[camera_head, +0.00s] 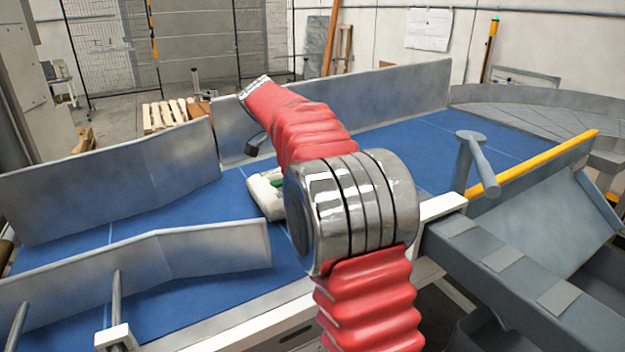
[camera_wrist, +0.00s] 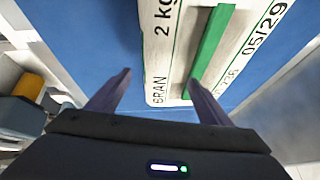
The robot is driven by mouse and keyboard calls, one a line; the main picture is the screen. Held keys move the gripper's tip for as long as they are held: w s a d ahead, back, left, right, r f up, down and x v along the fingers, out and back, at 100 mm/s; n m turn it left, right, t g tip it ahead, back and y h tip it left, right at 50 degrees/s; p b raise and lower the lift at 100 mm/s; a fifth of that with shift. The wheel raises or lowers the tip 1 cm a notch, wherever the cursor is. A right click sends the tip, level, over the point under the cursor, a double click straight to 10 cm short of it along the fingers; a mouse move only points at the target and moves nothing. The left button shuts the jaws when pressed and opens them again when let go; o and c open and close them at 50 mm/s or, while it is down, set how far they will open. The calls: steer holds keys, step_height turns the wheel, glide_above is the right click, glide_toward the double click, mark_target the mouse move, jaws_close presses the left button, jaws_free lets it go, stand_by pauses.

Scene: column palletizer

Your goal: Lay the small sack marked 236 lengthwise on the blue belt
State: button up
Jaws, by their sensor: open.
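A small white sack (camera_head: 264,193) with green print lies on the blue belt (camera_head: 170,208), half hidden behind my arm in the head view. In the wrist view the sack (camera_wrist: 170,55) shows a green stripe, "BRAN", "2 kg" and "05/29"; other small digits are hard to read. It runs out of the top of that view. My gripper (camera_wrist: 159,78) is open and empty. Its left finger is over bare belt beside the sack, and its right finger overlaps the sack's near end. I cannot tell the height between fingers and sack. My arm hides most of the gripper in the head view.
Grey guide walls (camera_head: 190,247) flank the belt at left, with another along its back (camera_head: 390,95). A grey post with a handle (camera_head: 467,160) and a yellow-edged chute (camera_head: 540,215) stand at right. The belt is bare left and right of my arm.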

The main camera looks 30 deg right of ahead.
steer(key=shift+r, duration=2.5)
